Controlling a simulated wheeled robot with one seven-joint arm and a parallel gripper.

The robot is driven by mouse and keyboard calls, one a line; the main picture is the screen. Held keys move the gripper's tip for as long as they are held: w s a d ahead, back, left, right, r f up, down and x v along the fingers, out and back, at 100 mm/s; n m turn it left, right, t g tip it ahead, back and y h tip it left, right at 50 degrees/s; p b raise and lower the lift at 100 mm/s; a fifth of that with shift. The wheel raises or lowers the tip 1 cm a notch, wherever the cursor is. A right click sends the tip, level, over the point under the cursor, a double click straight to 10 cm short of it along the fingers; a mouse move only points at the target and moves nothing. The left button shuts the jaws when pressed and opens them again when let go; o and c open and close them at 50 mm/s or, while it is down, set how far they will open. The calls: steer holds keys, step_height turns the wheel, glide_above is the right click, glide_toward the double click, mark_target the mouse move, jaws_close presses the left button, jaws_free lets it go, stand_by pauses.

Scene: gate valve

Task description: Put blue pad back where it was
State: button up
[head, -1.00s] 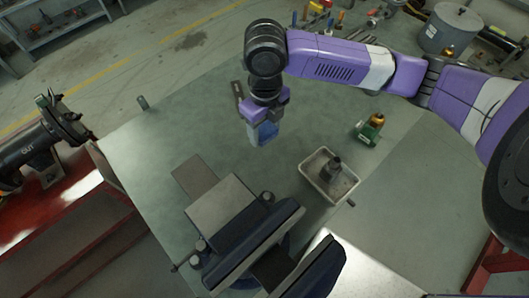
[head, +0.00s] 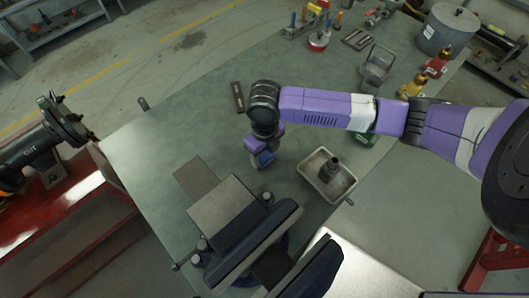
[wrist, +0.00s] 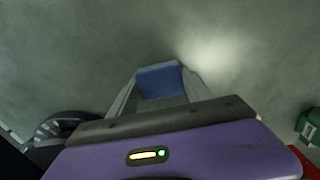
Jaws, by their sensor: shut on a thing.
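The blue pad (head: 264,158) is held between the two fingers of my gripper (head: 262,162). In the wrist view the blue pad (wrist: 160,82) shows as a flat blue block between the light grey fingertips of my gripper (wrist: 158,84). The gripper is shut on it and points down at the grey-green bench top. In the head view the pad is low over or at the bench, left of the small tray and above the vise; I cannot tell whether it touches the surface.
A dark vise (head: 250,232) stands at the front of the bench (head: 150,160). A small tray (head: 315,181) with a dark part (head: 332,166) lies to the right. A flat dark strip (head: 238,97) lies behind. Bottles and tools stand at the back right. The bench's left side is clear.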

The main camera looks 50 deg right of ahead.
mark_target(265, 155)
steer(key=shift+f, duration=0.2)
steer(key=o, duration=1.3)
step_height(265, 155, up, 12)
steer(key=shift+r+b, duration=0.25)
steer(key=shift+b, duration=0.35)
